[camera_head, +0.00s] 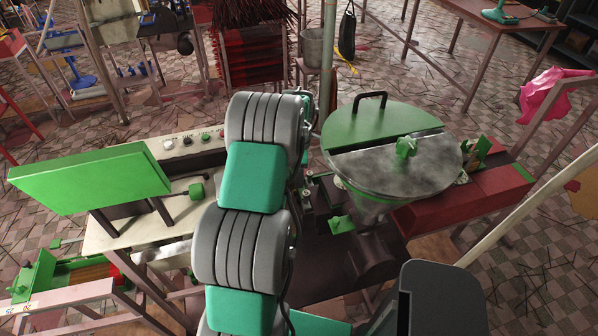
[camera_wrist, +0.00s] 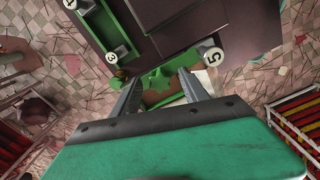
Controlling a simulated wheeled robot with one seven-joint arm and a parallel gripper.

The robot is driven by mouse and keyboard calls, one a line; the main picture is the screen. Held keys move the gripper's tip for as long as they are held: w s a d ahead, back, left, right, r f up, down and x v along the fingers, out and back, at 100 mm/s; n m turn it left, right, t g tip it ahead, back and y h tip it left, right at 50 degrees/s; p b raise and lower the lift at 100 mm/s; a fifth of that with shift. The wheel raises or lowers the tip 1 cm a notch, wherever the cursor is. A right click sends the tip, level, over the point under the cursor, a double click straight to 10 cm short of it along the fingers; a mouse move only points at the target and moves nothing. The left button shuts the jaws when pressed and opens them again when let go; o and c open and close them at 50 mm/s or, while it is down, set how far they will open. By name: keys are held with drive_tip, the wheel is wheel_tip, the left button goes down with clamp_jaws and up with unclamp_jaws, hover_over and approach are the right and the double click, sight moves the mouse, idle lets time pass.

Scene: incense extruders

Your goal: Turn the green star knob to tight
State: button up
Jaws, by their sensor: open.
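In the wrist view, a green star-shaped knob (camera_wrist: 156,80) shows between and just beyond the two grey fingers of my gripper (camera_wrist: 160,78). The fingers are apart with nothing held between them. I cannot tell how far the knob lies from the fingertips or whether they touch it. I cannot tell which matches the wrist view. My arm hides my gripper in the head view. No tight marking is readable.
The round hopper (camera_head: 432,165) with a half-green lid stands right of my arm. A green panel (camera_head: 90,178) and a pale control box (camera_head: 190,150) stand left.

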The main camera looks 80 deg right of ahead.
drive_tip(key=shift+f, duration=0.35)
drive_tip(key=shift+c, duration=0.2)
clamp_jaws()
